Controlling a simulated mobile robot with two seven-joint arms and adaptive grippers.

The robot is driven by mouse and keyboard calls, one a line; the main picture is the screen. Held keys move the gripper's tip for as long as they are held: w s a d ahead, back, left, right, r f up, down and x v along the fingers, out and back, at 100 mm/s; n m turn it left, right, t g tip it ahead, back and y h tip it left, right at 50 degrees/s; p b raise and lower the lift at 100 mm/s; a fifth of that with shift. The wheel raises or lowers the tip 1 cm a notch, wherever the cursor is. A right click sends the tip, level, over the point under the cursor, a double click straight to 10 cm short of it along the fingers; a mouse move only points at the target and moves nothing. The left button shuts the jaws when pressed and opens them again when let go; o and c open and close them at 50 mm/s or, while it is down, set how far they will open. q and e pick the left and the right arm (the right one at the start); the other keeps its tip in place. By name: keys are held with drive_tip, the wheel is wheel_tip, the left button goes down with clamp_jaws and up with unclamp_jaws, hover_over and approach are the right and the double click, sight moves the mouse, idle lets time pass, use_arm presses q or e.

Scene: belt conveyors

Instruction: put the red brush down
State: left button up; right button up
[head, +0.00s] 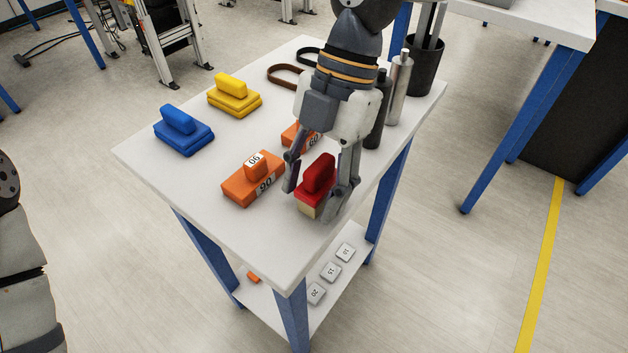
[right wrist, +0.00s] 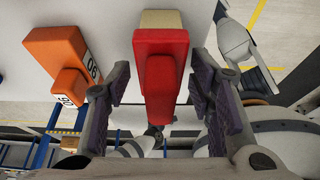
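The red brush (head: 320,173) has a red handle and block with pale bristles. It appears to rest on the white table (head: 150,163) near its front right edge. My right gripper (head: 318,192) points down over it, with a finger on either side. In the right wrist view the red brush (right wrist: 160,62) lies between the fingertips of my right gripper (right wrist: 160,80). Gaps show between both fingers and the handle, so the gripper is open. Part of my left arm shows at the left edge of the head view, but its gripper is out of view.
Blue (head: 185,138) and yellow (head: 233,101) brushes stand farther left. A metal bottle (head: 399,88) and dark cup (head: 425,67) stand at the right edge.

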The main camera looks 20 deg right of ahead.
drive_tip(key=v, duration=1.2)
